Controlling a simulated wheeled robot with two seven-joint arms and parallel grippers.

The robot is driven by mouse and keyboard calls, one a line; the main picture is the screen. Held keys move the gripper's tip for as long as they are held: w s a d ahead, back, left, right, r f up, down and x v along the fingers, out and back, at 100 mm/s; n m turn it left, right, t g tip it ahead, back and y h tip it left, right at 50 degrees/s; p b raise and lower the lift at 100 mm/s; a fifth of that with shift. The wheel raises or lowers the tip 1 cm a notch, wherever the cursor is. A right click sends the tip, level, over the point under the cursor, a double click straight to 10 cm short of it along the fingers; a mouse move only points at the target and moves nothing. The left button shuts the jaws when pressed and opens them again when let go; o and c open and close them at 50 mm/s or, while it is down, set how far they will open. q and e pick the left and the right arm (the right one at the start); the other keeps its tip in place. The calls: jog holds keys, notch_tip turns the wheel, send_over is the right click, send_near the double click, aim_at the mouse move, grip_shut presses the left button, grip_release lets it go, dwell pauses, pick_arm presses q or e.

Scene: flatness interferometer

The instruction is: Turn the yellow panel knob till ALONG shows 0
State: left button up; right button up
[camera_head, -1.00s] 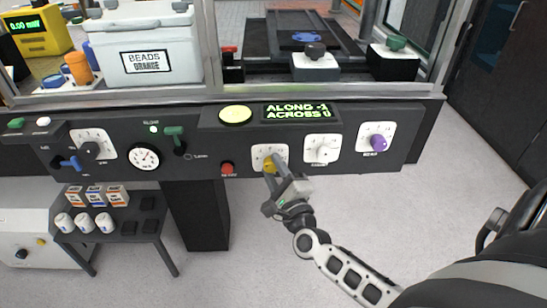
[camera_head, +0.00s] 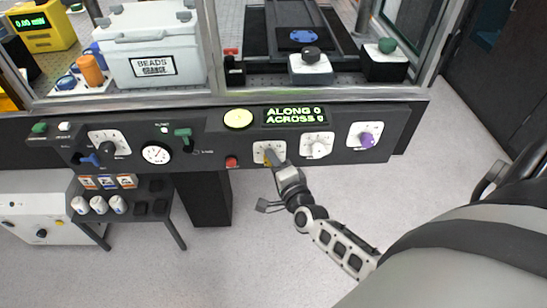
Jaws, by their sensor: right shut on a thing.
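The yellow panel knob (camera_head: 267,161) sits on a white dial plate (camera_head: 262,147) on the dark front panel. It is mostly hidden by my right gripper (camera_head: 272,161), which comes up from below and is shut on it. The green display (camera_head: 295,115) above reads ALONG 0 and ACROSS 0. My left gripper is not in view.
To the right are a white knob (camera_head: 317,147) and a purple knob (camera_head: 367,140). A red button (camera_head: 231,162) is close on the left, with a round gauge (camera_head: 156,153) further left. A yellow-green round lamp (camera_head: 238,118) is above.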

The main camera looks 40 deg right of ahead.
dwell(0.4)
jog(key=o, duration=1)
jog(key=shift+s, duration=0.15)
jog(key=s+a, duration=0.1)
jog(key=s, duration=0.4)
jog(key=s+r, duration=0.1)
jog(key=s, duration=0.4)
jog(key=s+a, duration=0.1)
jog(key=s, duration=0.4)
jog(key=shift+s+a+r+b, duration=0.15)
jog(key=shift+s+a+b, duration=0.1)
jog(key=shift+a+b, duration=0.1)
